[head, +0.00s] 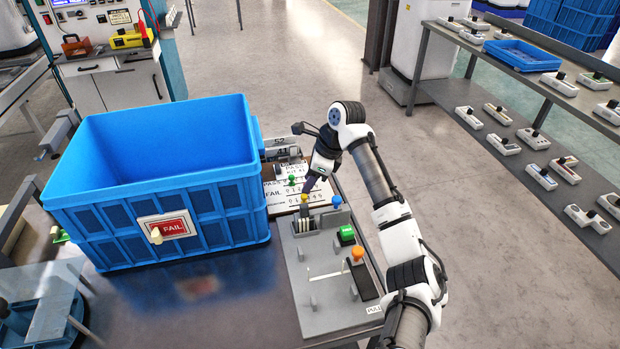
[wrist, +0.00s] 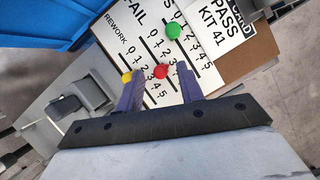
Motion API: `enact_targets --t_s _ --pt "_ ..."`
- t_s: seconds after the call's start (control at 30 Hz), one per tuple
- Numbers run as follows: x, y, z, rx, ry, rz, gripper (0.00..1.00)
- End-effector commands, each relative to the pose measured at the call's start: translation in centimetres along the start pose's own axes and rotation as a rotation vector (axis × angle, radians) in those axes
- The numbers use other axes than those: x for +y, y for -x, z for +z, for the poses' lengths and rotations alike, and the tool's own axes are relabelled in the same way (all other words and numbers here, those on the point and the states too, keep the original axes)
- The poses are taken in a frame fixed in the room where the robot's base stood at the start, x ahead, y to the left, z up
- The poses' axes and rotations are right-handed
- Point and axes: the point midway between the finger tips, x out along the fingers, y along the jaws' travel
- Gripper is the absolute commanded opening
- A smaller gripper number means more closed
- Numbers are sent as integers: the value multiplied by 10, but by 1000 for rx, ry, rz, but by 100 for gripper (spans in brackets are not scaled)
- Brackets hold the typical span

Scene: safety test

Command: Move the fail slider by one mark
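The counter board (head: 283,199) lies behind the grey control panel in the head view. In the wrist view the white board (wrist: 140,45) shows PASS, FAIL and REWORK scales numbered 0 to 5. A red knob (wrist: 161,71) is the fail slider; a green knob (wrist: 173,32) is on the pass scale and a yellow knob (wrist: 127,77) on the rework side. My gripper (wrist: 158,88) is open, its purple fingers on either side of the red knob, with visible gaps. My gripper (head: 307,186) hides the red knob in the head view. The exact fail mark is unclear.
A large blue bin (head: 150,205) with a red FAIL card (head: 172,227) stands left of the board. The grey control panel (head: 325,290) with levers and green and orange buttons lies in front. A shelf (head: 480,105) of small devices stands at the right.

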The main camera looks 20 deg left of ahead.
Motion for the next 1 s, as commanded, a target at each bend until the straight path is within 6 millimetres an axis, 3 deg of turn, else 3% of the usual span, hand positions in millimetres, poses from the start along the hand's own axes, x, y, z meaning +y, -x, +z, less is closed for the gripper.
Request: enact_targets --t_s 0.27,0.57,0.87,1.0 --pt "0 -2 0 0 0 0 38" --pt "0 -2 0 0 0 0 0" --pt "-1 0 0 -1 -1 -1 0" --pt "-14 11 2 -9 -5 -12 0"
